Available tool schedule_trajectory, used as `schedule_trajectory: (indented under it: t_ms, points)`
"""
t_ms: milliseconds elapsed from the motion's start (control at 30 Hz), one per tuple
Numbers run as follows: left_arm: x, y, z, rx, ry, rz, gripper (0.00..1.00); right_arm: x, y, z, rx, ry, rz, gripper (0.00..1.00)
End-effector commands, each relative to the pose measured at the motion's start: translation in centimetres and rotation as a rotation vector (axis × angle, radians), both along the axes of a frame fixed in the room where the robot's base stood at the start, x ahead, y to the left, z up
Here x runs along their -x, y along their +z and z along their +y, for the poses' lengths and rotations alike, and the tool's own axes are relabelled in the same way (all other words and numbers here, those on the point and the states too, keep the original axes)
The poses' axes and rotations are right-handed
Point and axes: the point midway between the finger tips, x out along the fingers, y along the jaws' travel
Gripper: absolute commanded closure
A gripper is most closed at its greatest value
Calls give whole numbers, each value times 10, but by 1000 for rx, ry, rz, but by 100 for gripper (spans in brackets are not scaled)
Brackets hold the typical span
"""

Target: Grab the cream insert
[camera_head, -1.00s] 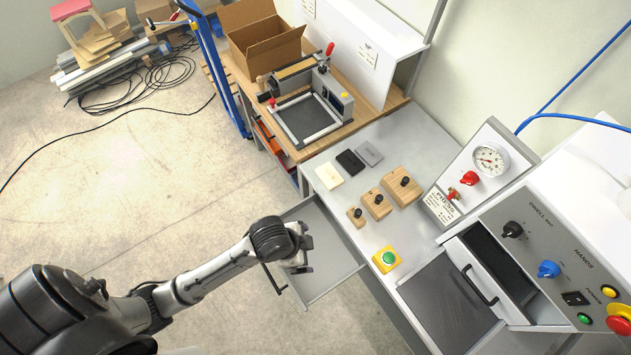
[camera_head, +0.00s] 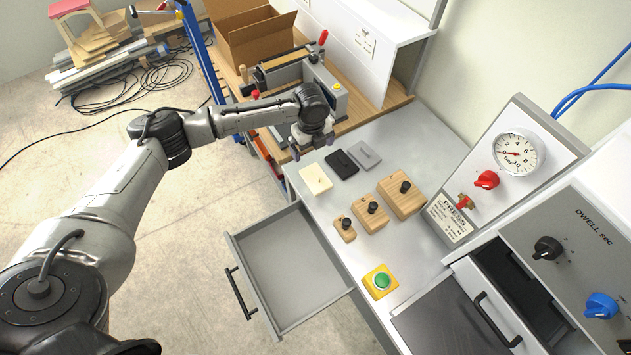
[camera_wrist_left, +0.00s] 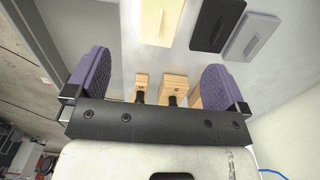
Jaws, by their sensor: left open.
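The cream insert (camera_head: 316,178) is a flat pale block with a raised rib, lying on the grey bench top near its left edge. In the left wrist view the cream insert (camera_wrist_left: 160,20) lies at the top, beyond the fingers. My left gripper (camera_head: 311,146) is above the bench just behind the cream insert, apart from it. In the left wrist view its purple fingers (camera_wrist_left: 152,85) are wide apart with nothing between them. My right gripper is not in view.
A black insert (camera_head: 341,163) and a grey insert (camera_head: 365,155) lie beside the cream one. Wooden blocks with black knobs (camera_head: 370,214) stand in front. An open drawer (camera_head: 290,262) juts out at the left. A box former (camera_head: 285,75) stands behind.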

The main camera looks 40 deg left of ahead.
Motion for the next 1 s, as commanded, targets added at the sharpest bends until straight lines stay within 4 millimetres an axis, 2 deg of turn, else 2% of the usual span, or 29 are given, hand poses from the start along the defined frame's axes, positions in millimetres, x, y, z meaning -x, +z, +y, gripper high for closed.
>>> schedule_trajectory:
  t_ms: [400, 767, 1000]
  points:
    - [-1, -65, 3, -2, -2, 3, 0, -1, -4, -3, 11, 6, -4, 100]
    - [-1, -86, 1, -2, -2, 2, 0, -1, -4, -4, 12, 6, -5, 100]
    - [0, -118, -4, -2, -2, 3, 0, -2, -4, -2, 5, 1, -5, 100]
